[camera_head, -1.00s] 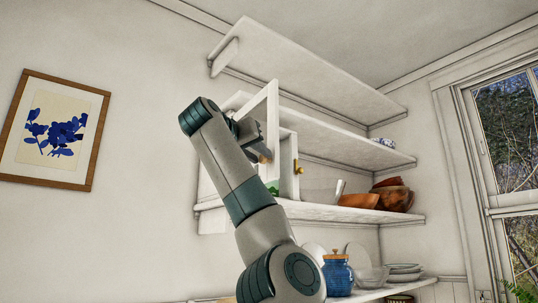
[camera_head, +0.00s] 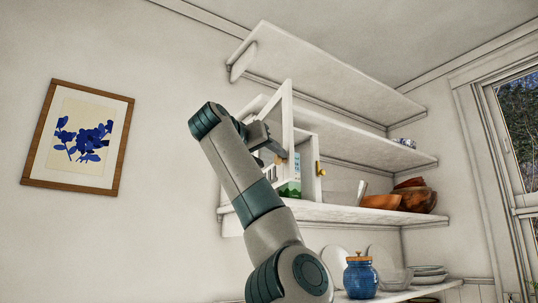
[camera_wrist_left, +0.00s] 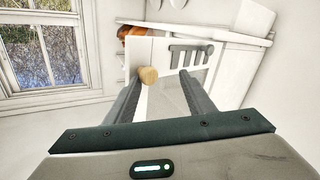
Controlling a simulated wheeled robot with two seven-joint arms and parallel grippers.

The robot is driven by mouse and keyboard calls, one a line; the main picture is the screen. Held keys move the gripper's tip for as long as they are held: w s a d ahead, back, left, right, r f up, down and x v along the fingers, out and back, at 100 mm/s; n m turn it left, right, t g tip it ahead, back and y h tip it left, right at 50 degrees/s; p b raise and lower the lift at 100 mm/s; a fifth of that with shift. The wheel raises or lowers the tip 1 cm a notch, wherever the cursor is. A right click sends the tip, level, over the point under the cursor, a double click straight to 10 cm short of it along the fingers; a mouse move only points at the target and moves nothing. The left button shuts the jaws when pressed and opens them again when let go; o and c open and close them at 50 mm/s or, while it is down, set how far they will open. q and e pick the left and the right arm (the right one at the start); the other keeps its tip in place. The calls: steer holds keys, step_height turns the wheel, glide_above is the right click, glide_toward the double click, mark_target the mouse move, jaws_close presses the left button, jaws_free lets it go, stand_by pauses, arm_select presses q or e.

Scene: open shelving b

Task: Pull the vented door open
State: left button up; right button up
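The vented door (camera_wrist_left: 163,52) is a white panel with a row of dark slots in the left wrist view. A round tan knob (camera_wrist_left: 148,75) stands out from its face. My left gripper (camera_wrist_left: 160,82) has its fingers spread, with the knob between the tips, closer to the left finger; I cannot tell whether it touches. In the head view my left gripper (camera_head: 272,146) is at the white cabinet on the middle shelf, and my arm hides much of the door. A green and white carton (camera_head: 290,184) shows beside the gripper. My right gripper is in neither view.
A second brass knob (camera_head: 321,172) is on the cabinet's right part. Brown bowls (camera_head: 414,197) stand to its right on the shelf (camera_head: 340,214). A blue jar (camera_head: 361,277) and plates stand on the lower shelf. A framed picture (camera_head: 77,137) hangs on the left wall.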

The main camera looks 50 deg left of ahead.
arm_select(q)
steer(key=shift+f, duration=0.15)
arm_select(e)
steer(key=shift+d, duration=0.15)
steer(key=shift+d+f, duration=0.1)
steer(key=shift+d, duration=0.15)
arm_select(q)
steer(key=shift+d, duration=0.1)
steer(key=b+v, duration=0.5)
steer(key=v, duration=1.2)
steer(key=shift+s+b, duration=0.15)
steer(key=shift+b, duration=0.25)
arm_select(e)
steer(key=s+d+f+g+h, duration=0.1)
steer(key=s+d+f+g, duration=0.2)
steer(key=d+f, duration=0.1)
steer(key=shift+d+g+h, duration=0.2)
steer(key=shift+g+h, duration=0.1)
arm_select(q)
steer(key=shift+d, duration=0.1)
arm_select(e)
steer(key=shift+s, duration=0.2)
